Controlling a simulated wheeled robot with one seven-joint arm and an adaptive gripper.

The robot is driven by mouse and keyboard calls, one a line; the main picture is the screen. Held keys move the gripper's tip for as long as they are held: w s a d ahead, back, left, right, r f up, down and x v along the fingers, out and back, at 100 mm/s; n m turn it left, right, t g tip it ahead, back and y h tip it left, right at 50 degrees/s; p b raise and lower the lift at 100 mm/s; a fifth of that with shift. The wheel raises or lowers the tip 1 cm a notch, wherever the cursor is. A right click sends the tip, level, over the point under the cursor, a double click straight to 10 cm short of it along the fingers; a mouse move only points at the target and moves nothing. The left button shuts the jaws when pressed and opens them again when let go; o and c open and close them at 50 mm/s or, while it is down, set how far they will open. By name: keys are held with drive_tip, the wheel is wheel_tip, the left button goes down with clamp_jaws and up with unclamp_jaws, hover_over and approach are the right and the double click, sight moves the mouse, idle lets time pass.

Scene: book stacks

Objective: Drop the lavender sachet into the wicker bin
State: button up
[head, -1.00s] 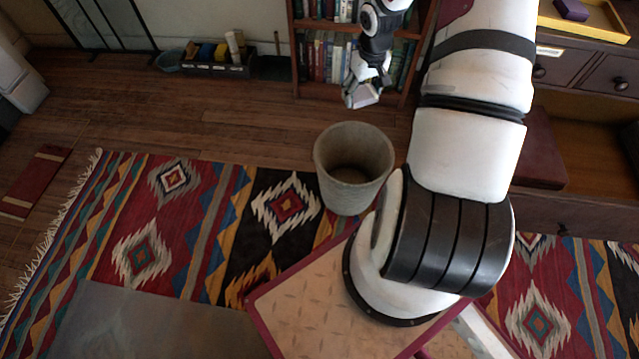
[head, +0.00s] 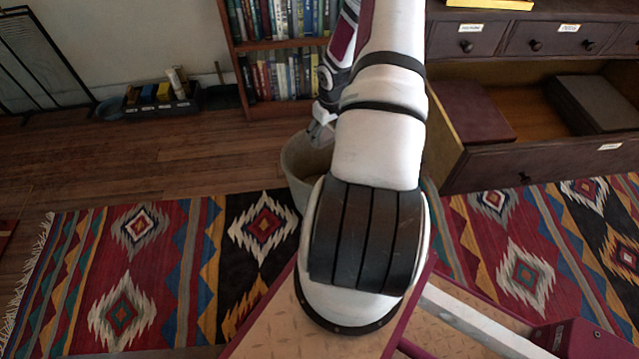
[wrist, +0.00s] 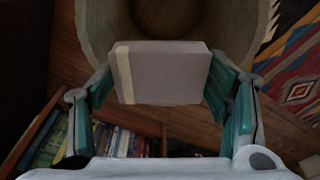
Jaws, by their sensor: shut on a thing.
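The lavender sachet (wrist: 165,72) shows in the wrist view as a dull grey-mauve block with a cream band near its left end. My gripper (wrist: 163,84) is shut on it, with a teal-padded finger at each side. The wicker bin (wrist: 245,38) is behind the sachet in that view. The sachet covers part of the bin's dark mouth and its lower rim. In the head view the grey-beige bin (head: 298,172) stands upright on the floor, partly hidden by my arm. My gripper (head: 322,132) is above the bin's far rim there, mostly hidden by my arm.
A bookcase (head: 277,48) stands behind the bin. An open wooden drawer (head: 520,150) with dark boxes is at right, under a dark cabinet (head: 520,38). A patterned rug (head: 160,260) covers the floor in front. A low organiser (head: 160,105) sits by the wall.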

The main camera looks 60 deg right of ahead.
drive_tip(key=shift+f+b, duration=0.95)
drive_tip(key=shift+f, duration=0.5)
drive_tip(key=o, duration=1.1)
drive_tip(key=shift+o, duration=0.2)
drive_tip(key=r, duration=0.4)
drive_tip(key=s+r, duration=0.1)
drive_tip(key=r, duration=0.7)
drive_tip(key=shift+s+a, duration=0.2)
